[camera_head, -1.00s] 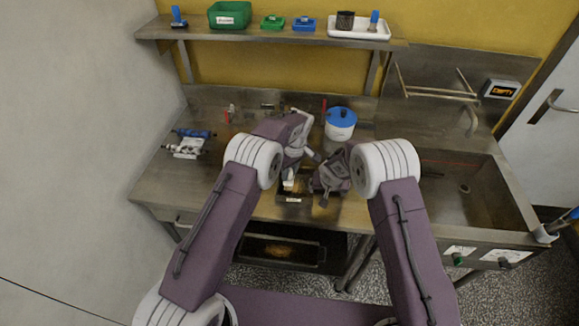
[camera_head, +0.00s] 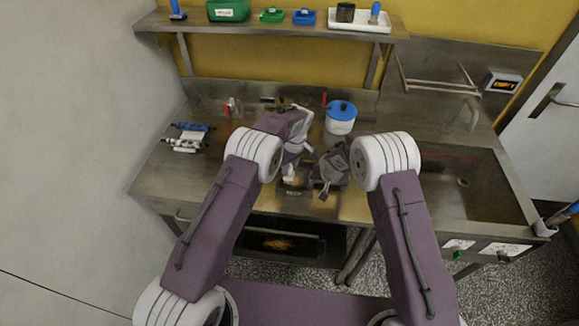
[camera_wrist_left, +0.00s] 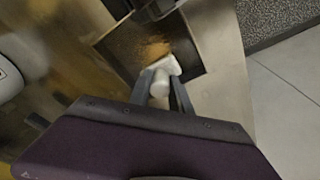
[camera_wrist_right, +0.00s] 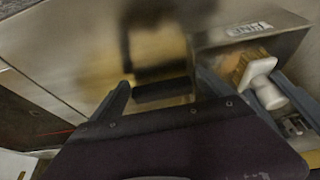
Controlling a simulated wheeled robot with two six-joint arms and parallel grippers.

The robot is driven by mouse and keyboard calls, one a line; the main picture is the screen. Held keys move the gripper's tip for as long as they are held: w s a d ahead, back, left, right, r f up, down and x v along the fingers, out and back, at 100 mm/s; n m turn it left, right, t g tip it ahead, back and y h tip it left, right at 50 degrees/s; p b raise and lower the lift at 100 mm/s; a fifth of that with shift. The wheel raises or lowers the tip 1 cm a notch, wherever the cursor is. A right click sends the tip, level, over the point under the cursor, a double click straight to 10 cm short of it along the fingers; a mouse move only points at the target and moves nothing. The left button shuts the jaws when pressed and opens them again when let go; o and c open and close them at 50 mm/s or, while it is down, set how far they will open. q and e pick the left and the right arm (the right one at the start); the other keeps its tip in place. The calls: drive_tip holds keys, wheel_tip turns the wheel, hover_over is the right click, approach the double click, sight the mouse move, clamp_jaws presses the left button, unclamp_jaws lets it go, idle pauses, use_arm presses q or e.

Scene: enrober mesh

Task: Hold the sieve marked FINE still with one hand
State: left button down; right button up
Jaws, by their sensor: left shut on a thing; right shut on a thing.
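The sieve marked FINE (camera_head: 293,193) is a small steel box at the counter's front edge. Its FINE label (camera_wrist_right: 250,29) shows in the right wrist view, and brown crumbs lie inside it. My right gripper (camera_wrist_right: 163,84) is shut on a dark block at the sieve's side, seemingly its handle; in the head view it is right of the box. My left gripper (camera_wrist_left: 165,82) is shut on a white-handled brush (camera_wrist_left: 160,72) with tan bristles (camera_wrist_right: 238,66), held in the sieve's opening. Whether the bristles touch the mesh cannot be told.
A white pot with a blue lid (camera_head: 341,118) stands behind my right gripper. Blue and white rollers (camera_head: 187,138) lie on the counter's left. A sink (camera_head: 470,185) is at the right. A shelf with bins (camera_head: 229,10) runs along the back; a tray (camera_head: 277,243) sits below the counter.

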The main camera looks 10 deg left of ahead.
use_arm(q)
drive_tip(key=shift+f, duration=0.25)
drive_tip(key=shift+d, duration=0.1)
drive_tip(key=shift+d+r, duration=0.1)
drive_tip(key=shift+d, duration=0.9)
drive_tip(key=shift+s+d, duration=0.15)
drive_tip(key=shift+d, duration=0.9)
use_arm(e)
drive_tip(key=shift+a+r, duration=0.1)
drive_tip(key=shift+a, duration=0.1)
use_arm(q)
drive_tip(key=shift+a+f, duration=0.2)
drive_tip(key=shift+a, duration=1)
use_arm(e)
drive_tip(key=shift+w+r, duration=0.1)
drive_tip(key=shift+w, duration=0.1)
use_arm(q)
drive_tip(key=shift+a+r, duration=0.2)
drive_tip(key=shift+a, duration=0.75)
use_arm(e)
drive_tip(key=shift+s+d, duration=0.1)
drive_tip(key=shift+d, duration=0.05)
use_arm(q)
drive_tip(key=shift+d, duration=1.1)
use_arm(e)
drive_tip(key=shift+s+f, duration=0.1)
drive_tip(key=shift+f, duration=0.1)
